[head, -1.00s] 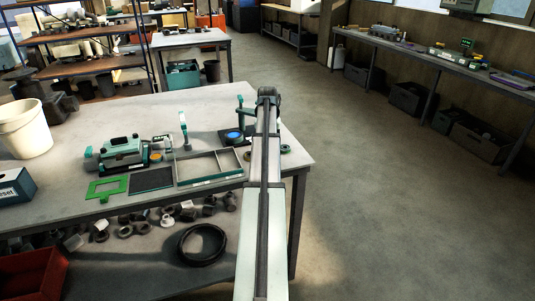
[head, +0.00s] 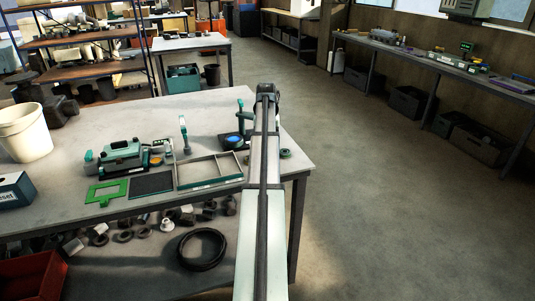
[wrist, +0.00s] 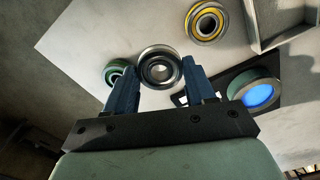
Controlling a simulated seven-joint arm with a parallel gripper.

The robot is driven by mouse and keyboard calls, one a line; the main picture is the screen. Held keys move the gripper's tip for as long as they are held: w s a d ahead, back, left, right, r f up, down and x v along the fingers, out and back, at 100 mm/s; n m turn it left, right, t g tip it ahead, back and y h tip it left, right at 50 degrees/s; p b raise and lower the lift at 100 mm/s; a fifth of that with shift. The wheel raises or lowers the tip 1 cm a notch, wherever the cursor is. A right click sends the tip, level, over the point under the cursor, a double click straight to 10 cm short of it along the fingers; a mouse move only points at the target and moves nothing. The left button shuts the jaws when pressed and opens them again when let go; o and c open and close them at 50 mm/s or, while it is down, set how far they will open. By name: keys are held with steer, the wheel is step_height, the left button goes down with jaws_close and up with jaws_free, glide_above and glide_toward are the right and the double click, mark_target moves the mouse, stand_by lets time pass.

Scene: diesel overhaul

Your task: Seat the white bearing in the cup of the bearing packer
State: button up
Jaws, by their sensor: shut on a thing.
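My gripper (wrist: 161,82) is shut on a bearing with a pale metal ring and dark centre, the white bearing (wrist: 160,54), which sits between the blue fingertips in the wrist view. The bearing packer's round cup, with a green wall (wrist: 246,82) and bright blue inside, is to the right of the right finger, apart from the held bearing. In the head view the bearing packer (head: 231,140) stands on the bench just left of my arm, its blue cup showing. My arm hides the gripper and held bearing there.
A yellow-ringed bearing (wrist: 207,21) and a green-ringed bearing (wrist: 113,71) lie near the held one. A divided grey tray (head: 208,184) lies left of my arm, beside a black mat (head: 152,184) and a green frame (head: 107,190). The bench's right edge is close.

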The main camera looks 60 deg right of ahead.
steer(key=w+a+r+n, duration=0.1)
steer(key=w+r, duration=0.2)
steer(key=w, duration=0.7)
step_height(320, 180, up, 4)
steer(key=m, duration=0.1)
glide_above(234, 139)
steer(key=shift+a+f, duration=0.1)
steer(key=shift+f, duration=3.05)
steer(key=shift+f, duration=0.9)
steer(key=o, duration=1.4)
steer(key=shift+c, duration=0.2)
